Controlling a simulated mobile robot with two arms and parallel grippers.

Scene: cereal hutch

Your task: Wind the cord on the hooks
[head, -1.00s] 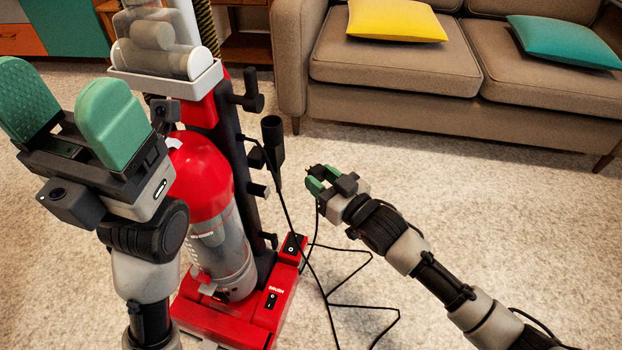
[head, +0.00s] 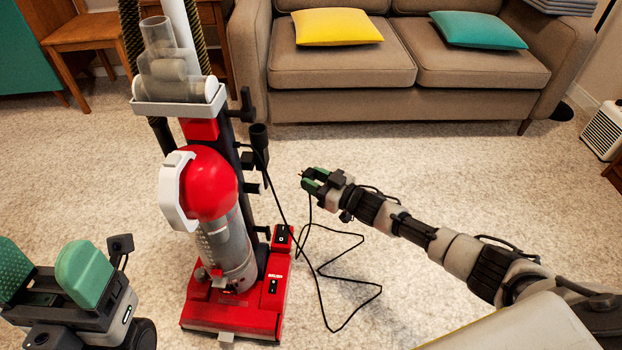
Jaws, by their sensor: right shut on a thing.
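The red upright vacuum (head: 213,250) stands on the carpet, left of centre. Dark hooks stick out from the right side of its black spine, an upper one (head: 244,106) and a lower one (head: 263,232). The black cord (head: 322,300) runs down from near the black nozzle piece and lies in loose zigzag bends on the carpet; I see no turns around the hooks. My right gripper (head: 309,181) is right of the vacuum, apart from the hooks, shut on the cord's plug end, with cord hanging below. My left gripper (head: 48,272) is open and empty at lower left.
A brown sofa (head: 340,68) with a yellow cushion (head: 338,27) and a teal cushion (head: 478,30) stands behind. A wooden chair (head: 95,36) is at the back left. A white heater (head: 603,130) stands at far right. Carpet between vacuum and sofa is clear.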

